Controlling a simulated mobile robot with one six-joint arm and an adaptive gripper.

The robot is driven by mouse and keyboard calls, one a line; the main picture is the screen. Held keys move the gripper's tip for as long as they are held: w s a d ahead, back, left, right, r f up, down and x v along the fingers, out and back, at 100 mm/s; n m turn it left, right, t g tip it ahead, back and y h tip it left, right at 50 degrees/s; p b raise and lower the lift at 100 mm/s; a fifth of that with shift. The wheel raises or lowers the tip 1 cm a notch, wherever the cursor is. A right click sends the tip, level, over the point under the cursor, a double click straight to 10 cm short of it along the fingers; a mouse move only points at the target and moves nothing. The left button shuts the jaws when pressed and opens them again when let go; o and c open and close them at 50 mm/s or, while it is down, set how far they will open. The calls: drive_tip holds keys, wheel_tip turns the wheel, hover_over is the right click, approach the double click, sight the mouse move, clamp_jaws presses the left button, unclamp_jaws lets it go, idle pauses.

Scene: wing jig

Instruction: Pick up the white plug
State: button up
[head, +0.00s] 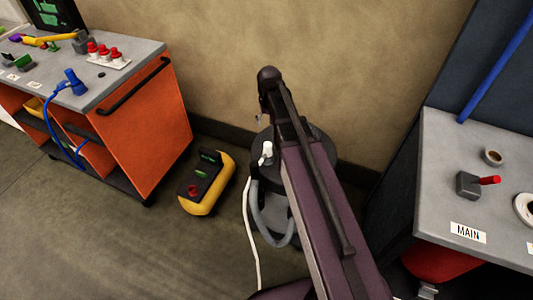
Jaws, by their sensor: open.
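The white plug (267,148) is small and sits on top of a dark round canister (260,180) by the wall, just left of my arm. A white cord (249,235) runs down the canister's left side to the floor. My arm reaches up from the bottom over the canister and hides much of its right side. My gripper (261,117) is at the arm's far end, above and apart from the plug. Only a small pale tip of it shows; it is open, and most of it is hidden behind the wrist.
A yellow and black device (207,183) stands on the floor left of the canister. An orange cart (150,130) with tools stands at left. A grey bench (445,195) marked MAIN stands at right. The floor at lower left is clear.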

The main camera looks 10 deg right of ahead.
sight(268, 144)
drive_tip(key=shift+f, duration=0.1)
wheel_tip(268, 144, down, 8)
drive_tip(key=b, duration=0.8)
drive_tip(key=shift+f+b, duration=0.2)
drive_tip(key=shift+b, duration=0.1)
drive_tip(key=shift+f, duration=0.15)
drive_tip(key=f+b, duration=0.5)
drive_tip(key=shift+w+a, duration=0.15)
drive_tip(key=shift+w, duration=0.05)
idle(0.4)
idle(0.5)
drive_tip(key=c, duration=1.2)
